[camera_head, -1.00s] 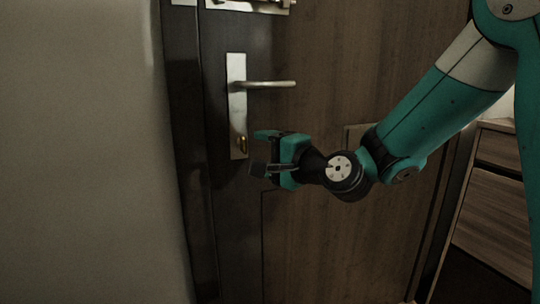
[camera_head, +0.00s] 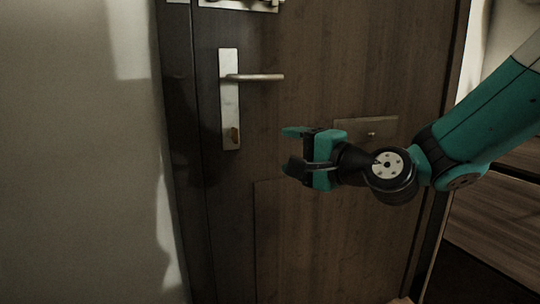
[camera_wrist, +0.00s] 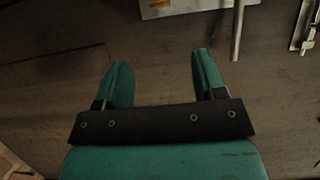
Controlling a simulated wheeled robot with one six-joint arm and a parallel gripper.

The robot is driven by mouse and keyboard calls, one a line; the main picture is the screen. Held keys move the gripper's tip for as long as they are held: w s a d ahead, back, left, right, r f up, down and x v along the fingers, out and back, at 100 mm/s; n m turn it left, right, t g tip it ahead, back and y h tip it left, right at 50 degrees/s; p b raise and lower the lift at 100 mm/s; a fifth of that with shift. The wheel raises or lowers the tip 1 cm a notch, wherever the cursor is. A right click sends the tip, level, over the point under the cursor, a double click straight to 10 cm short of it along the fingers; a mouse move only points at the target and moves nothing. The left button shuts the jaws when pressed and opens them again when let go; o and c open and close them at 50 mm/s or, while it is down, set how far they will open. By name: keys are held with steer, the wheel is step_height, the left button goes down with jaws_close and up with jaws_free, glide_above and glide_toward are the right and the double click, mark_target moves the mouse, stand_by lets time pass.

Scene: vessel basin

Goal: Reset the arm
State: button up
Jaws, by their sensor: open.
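My gripper (camera_head: 290,149) is open and empty in front of the brown wooden door (camera_head: 320,240), pointing left in the head view. It is to the right of and below the door handle (camera_head: 258,77), apart from it in the picture. In the wrist view, my gripper's two teal fingers (camera_wrist: 162,80) stand apart with nothing between them. A metal bar (camera_wrist: 237,35), which looks like the handle, shows beyond the right finger there.
The handle's metal plate (camera_head: 230,110) has a lock knob (camera_head: 234,136) low on it. A metal plate (camera_head: 350,126) with a small knob is behind my wrist. A bare wall (camera_head: 80,150) is at the left. Wooden drawers or boards (camera_head: 490,220) are at the right.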

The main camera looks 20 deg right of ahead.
steer(key=s+a+f+n+g, duration=0.65)
steer(key=s+n+g, duration=0.25)
steer(key=s+n, duration=0.15)
steer(key=s+d+f+n+g+h, duration=0.2)
steer(key=s+n+g, duration=0.15)
steer(key=s, duration=0.35)
steer(key=s+d+f+n+g+h, duration=0.1)
steer(key=s+f+n+g+h, duration=0.2)
steer(key=s+n, duration=0.35)
step_height(320, 180, up, 27)
steer(key=s+m+p, duration=0.1)
steer(key=p, duration=2.5)
steer(key=shift+d+m+p, duration=0.25)
steer(key=shift+m+p, duration=0.1)
steer(key=shift+p, duration=0.05)
steer(key=shift+s, duration=0.1)
